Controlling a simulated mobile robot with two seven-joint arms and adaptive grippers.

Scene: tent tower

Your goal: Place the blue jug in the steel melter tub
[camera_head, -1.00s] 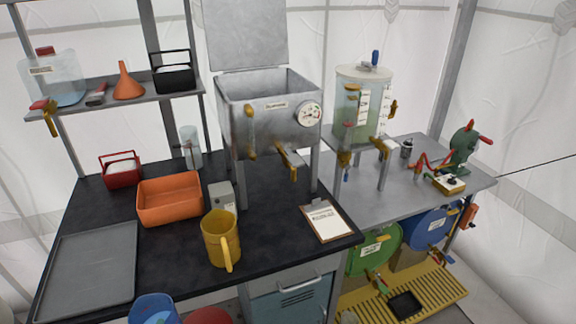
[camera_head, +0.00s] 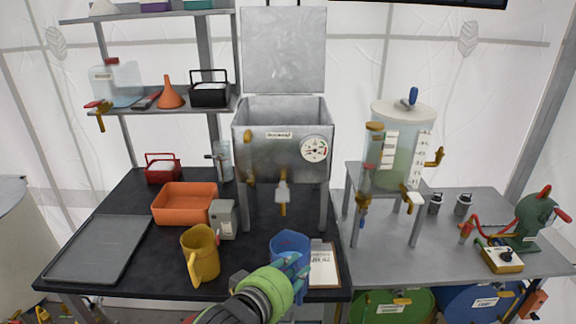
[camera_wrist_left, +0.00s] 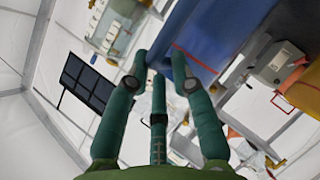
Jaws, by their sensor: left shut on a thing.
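The blue jug (camera_head: 289,246) is held up by my left gripper (camera_head: 290,270) in the head view, above the front edge of the black bench. In the left wrist view the fingers (camera_wrist_left: 165,75) are closed against the jug's blue wall (camera_wrist_left: 215,35). The steel melter tub (camera_head: 284,152) stands on legs behind the jug, with its lid (camera_head: 284,48) raised, a round dial on its front and a tap below. The jug is in front of the tub and lower than its rim. My right gripper is not in view.
A yellow jug (camera_head: 201,256), a grey box (camera_head: 223,218) and an orange tray (camera_head: 185,203) stand left of the blue jug. A clear tank (camera_head: 397,145) on a stand is right of the tub.

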